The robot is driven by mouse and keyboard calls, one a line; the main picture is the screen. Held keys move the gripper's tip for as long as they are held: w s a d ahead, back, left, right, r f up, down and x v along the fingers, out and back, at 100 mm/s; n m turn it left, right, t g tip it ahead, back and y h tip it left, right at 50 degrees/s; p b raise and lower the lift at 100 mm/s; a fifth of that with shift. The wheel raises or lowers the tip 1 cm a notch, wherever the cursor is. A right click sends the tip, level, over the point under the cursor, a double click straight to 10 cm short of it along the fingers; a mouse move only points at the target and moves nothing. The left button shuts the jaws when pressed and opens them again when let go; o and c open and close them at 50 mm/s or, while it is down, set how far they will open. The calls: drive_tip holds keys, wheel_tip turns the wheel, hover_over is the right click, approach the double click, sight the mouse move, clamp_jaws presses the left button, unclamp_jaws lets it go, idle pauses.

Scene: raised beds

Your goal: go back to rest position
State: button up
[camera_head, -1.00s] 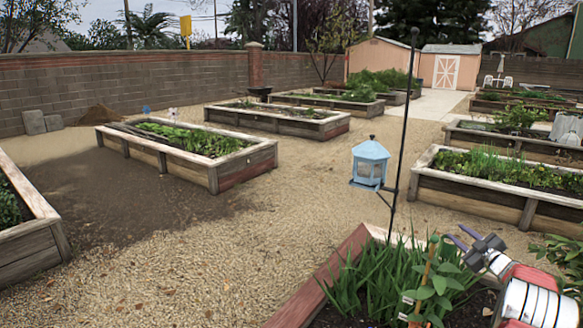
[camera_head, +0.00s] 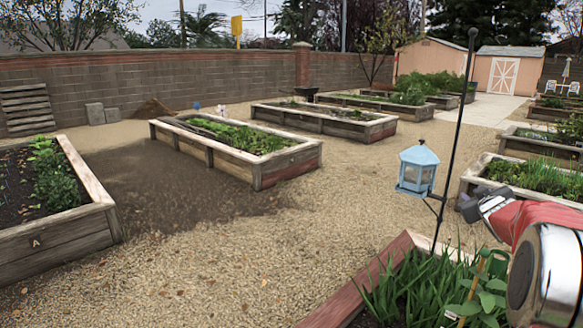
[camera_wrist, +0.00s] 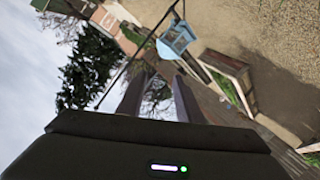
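My gripper (camera_head: 468,207) is at the right of the head view, at the end of my red and grey arm. It is raised, to the right of the blue lantern-shaped feeder (camera_head: 418,170) and its dark pole, and looks apart from them. In the wrist view two dark fingers of my gripper (camera_wrist: 162,78) stand apart with nothing between them. Trees and sky show through the gap. The wrist view is strongly tilted, with the feeder (camera_wrist: 176,38) beyond the fingers.
A planted bed (camera_head: 340,300) lies close at the front right, below the feeder. A bed marked A (camera_head: 60,245) stands at left, and another (camera_head: 285,165) in the middle. Open gravel (camera_head: 230,260) lies between them. A brick wall (camera_head: 130,85) runs behind.

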drive_tip(key=s+a+r+m+g, duration=0.1)
drive_tip(key=s+a+g, duration=0.1)
drive_tip(key=s+a, duration=0.7)
drive_tip(key=s+a+r+m+g, duration=0.15)
drive_tip(key=s+a, duration=0.35)
drive_tip(key=a, duration=0.8)
drive_tip(key=s+a+f+g+y, duration=0.1)
drive_tip(key=s+a+f+y, duration=0.1)
drive_tip(key=s+a+f, duration=0.2)
drive_tip(key=s+a+f+g+y, duration=0.2)
drive_tip(key=s+a+f, duration=0.2)
drive_tip(key=s+a, duration=0.6)
drive_tip(key=s+a+f+g+y, duration=0.2)
drive_tip(key=s+a+f, duration=0.2)
drive_tip(key=s, duration=1)
drive_tip(key=a+n, duration=0.1)
drive_tip(key=a, duration=0.2)
drive_tip(key=shift+s+a+f, duration=0.15)
drive_tip(key=shift+f, duration=0.2)
